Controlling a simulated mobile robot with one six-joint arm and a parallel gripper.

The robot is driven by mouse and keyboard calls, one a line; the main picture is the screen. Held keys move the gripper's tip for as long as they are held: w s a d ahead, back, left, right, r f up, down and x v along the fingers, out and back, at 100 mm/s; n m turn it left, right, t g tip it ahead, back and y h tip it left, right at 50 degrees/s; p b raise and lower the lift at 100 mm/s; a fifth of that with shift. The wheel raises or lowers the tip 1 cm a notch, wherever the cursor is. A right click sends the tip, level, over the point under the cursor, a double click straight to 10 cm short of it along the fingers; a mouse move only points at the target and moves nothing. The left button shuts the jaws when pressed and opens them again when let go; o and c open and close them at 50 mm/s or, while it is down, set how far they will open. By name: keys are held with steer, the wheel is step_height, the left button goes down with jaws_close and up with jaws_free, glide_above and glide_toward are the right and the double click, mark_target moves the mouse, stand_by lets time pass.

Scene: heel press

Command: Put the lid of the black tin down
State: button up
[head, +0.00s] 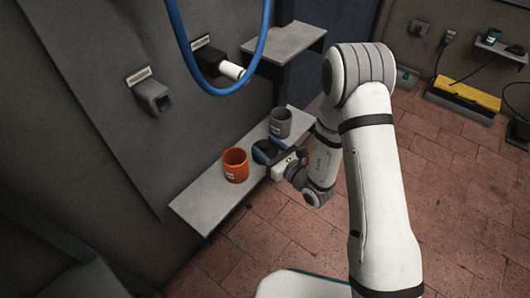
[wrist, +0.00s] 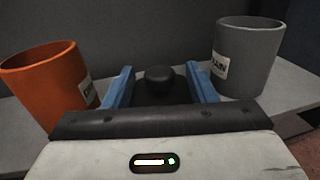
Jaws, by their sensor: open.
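A black rounded thing, seemingly the knob of the black tin's lid (wrist: 160,77), stands between the two blue fingers of my gripper (wrist: 162,88) in the wrist view. The fingers are spread, one on each side, with dark gaps beside the knob. In the head view my gripper (head: 266,152) is at the shelf, over a dark shape that looks like the tin. My gripper's front edge hides the tin's lower part, and I cannot tell whether the lid sits flat or tilted.
An orange cup (head: 235,166) stands left of my gripper and a grey cup (head: 280,123) right of it, both close by on the grey shelf (head: 200,205). A blue hose (head: 222,93) hangs above. The shelf's left end is bare.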

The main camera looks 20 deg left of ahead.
steer(key=shift+w+a+r, duration=0.1)
steer(key=shift+w+a, duration=0.25)
steer(key=shift+a, duration=0.15)
steer(key=c, duration=1.1)
